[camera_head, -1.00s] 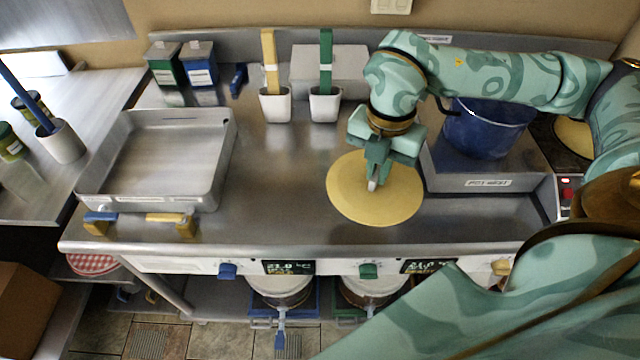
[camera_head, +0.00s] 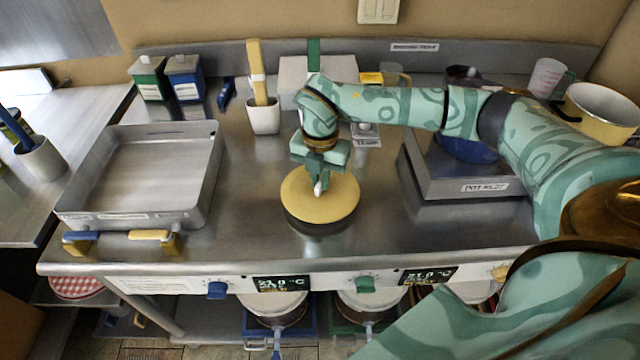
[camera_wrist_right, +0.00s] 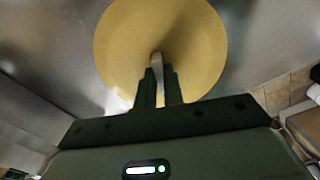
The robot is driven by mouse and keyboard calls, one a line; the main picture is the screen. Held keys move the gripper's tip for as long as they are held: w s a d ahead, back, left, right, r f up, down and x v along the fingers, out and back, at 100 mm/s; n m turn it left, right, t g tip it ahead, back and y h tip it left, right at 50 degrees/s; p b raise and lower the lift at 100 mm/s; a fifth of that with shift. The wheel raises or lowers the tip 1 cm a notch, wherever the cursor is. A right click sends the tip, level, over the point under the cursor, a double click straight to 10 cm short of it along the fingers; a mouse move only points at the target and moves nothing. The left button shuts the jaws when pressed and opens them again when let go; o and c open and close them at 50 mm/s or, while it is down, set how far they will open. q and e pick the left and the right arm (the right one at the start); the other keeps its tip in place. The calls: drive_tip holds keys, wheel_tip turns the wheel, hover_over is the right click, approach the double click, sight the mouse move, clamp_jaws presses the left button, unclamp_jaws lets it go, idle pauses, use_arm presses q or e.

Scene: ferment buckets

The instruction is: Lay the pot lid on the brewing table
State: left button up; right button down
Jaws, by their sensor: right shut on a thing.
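My left gripper is not in view.
A steel tray (camera_head: 68,207) stands left of the lid. A white holder (camera_head: 264,122) with a yellow-handled tool is behind it. The pot rest (camera_head: 470,188) with a blue pot (camera_head: 468,150), partly hidden by my arm, is at right. Table around the lid is clear.

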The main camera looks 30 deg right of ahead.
wheel_tip(320, 180, down, 2)
drive_tip(key=shift+r, duration=0.1)
drive_tip(key=c, duration=1.5)
unclamp_jaws()
wheel_tip(320, 180, up, 12)
drive_tip(key=shift+p, duration=1.15)
